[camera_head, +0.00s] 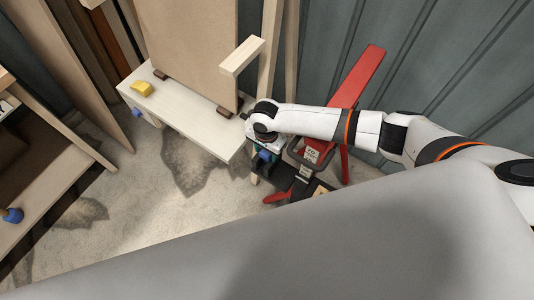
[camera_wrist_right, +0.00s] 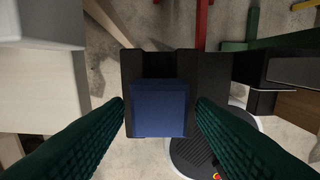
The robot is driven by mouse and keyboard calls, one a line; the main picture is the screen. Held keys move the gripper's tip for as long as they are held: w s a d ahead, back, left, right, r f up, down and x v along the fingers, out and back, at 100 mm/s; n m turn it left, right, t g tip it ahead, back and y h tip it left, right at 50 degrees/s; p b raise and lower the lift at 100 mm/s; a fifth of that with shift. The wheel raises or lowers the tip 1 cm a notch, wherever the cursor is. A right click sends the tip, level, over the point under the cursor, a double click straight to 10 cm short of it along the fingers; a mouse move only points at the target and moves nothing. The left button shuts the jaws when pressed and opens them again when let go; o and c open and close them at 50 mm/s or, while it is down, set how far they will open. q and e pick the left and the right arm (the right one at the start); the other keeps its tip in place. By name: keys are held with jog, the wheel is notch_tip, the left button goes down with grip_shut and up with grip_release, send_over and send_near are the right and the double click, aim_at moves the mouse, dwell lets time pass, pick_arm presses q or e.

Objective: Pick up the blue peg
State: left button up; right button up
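The blue peg (camera_wrist_right: 158,108) shows as a blue block between the two green fingers of my right gripper (camera_wrist_right: 160,104) in the right wrist view. A black holder or clamp part (camera_wrist_right: 205,75) lies around its upper side. The fingers stand on either side of the peg, with a narrow gap at the right; I see no firm grip. In the head view my right gripper (camera_head: 266,158) is small, over a blue patch beside the white bench's right end. My left gripper is not in view.
A white bench (camera_head: 190,110) carries a yellow object (camera_head: 142,88) and an upright brown panel (camera_head: 190,45). A red stand (camera_head: 355,80) is beside my right arm. Another blue piece (camera_head: 12,215) is at far left. Concrete floor (camera_head: 150,190) is clear in the middle.

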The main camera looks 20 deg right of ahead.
jog(key=c, duration=0.8)
